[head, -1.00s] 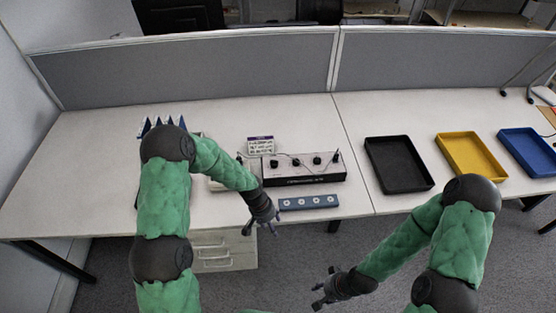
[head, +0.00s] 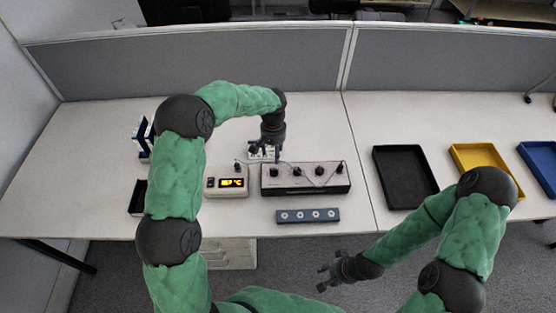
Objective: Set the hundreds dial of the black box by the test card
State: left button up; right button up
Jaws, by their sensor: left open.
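The black box (head: 305,189) stands on the table with a row of several dark knobs and a cable on its pale top. Which knob is the hundreds dial cannot be read. The test card (head: 256,153) stands behind the box's left end, largely hidden by my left gripper. My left gripper (head: 271,154) is open and points down just behind the box's left end, above the leftmost knob (head: 274,172) in the picture; contact cannot be told. My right gripper (head: 325,277) is in front of the table, low and away from the box; its fingers look spread and empty.
A cream meter (head: 227,188) with a lit orange display stands left of the box. A blue-grey strip (head: 308,216) with round sockets lies in front. Black (head: 405,178), yellow (head: 482,162) and blue (head: 541,160) trays lie right. A blue-white rack (head: 144,135) and small dark tray (head: 138,198) stand left.

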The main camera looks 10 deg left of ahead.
aim_at(274, 169)
pick_arm(q)
jog(key=f+b, duration=0.1)
jog(key=f, duration=0.4)
jog(key=f+b, duration=0.1)
jog(key=f, duration=0.4)
jog(key=shift+s+a+f, duration=0.1)
jog(key=shift+s+f, duration=0.1)
grip_shut()
